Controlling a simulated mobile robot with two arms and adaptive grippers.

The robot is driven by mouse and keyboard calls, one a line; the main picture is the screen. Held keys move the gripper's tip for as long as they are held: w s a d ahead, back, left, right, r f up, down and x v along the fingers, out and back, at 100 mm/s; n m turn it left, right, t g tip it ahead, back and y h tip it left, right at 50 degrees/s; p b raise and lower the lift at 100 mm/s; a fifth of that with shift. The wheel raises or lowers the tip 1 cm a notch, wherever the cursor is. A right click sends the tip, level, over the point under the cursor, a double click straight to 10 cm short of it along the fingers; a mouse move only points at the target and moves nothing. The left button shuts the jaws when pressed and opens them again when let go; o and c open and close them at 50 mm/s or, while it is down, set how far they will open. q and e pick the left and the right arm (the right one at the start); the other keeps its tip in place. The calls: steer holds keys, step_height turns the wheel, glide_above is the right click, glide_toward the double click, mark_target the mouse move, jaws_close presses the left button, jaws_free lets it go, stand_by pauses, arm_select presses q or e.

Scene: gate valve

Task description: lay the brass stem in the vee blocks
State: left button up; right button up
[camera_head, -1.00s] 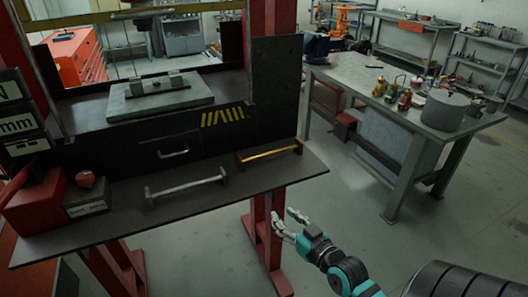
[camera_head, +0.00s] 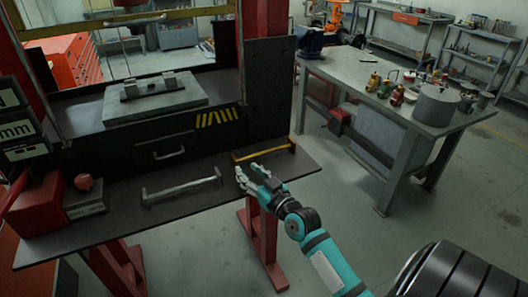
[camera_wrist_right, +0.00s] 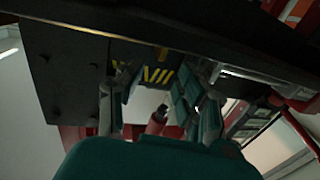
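The brass stem (camera_head: 263,152) is a thin gold rod lying on small end rests on the dark front shelf, at its right end. Two small dark blocks, which look like the vee blocks (camera_head: 168,79), stand on a grey plate on the press bed. My right gripper (camera_head: 252,170) is at the shelf's front edge, just in front of the brass stem and apart from it. Its fingers are spread and empty, as the right wrist view (camera_wrist_right: 160,85) also shows. I cannot make out the stem in that view. My left gripper is not in view.
A silver rod (camera_head: 182,188) lies on rests at the middle of the shelf (camera_head: 225,206). A red box (camera_head: 38,205) stands at its left end. Red press uprights (camera_head: 265,60) frame the bed. A workbench (camera_head: 350,75) with bottles stands at right, with open floor before it.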

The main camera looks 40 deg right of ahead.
mark_target(237, 161)
steer(key=w+p, duration=0.1)
steer(key=w, duration=0.3)
steer(key=shift+w, duration=0.65)
steer(key=shift+s, duration=0.1)
steer(key=shift+c, duration=0.2)
jaws_close()
steer(key=shift+d+r, duration=0.1)
